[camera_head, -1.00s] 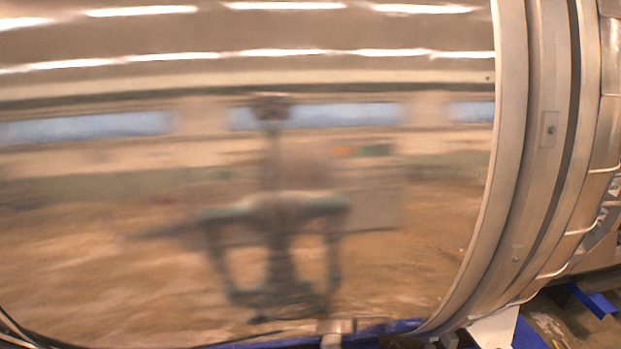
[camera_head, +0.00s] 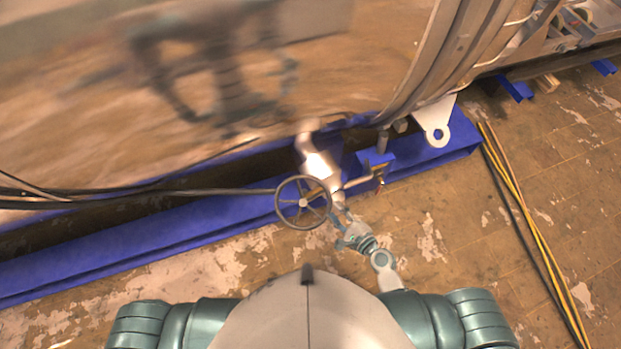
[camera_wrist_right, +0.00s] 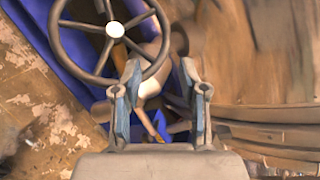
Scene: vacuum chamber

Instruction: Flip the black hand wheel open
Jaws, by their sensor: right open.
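The black hand wheel (camera_head: 303,203) shows in the middle of the head view, with a dark round rim, spokes and a pale hub. It stands in front of a pale metal pipe at the blue base frame. My right gripper (camera_head: 339,207) is just right of the wheel's rim. In the right wrist view the wheel (camera_wrist_right: 115,29) is at the upper left, beyond the fingertips. The open right gripper (camera_wrist_right: 162,82) has nothing between its two fingers, and the rim passes near the left finger. I cannot tell whether they touch. My left gripper is out of view.
The shiny chamber wall (camera_head: 200,70) fills the upper left. The blue frame (camera_head: 130,245) runs along its foot, with a black cable (camera_head: 150,191) reaching toward the wheel. Yellow and black cables (camera_head: 530,230) lie on the worn floor at right. The floor around my arm looks clear.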

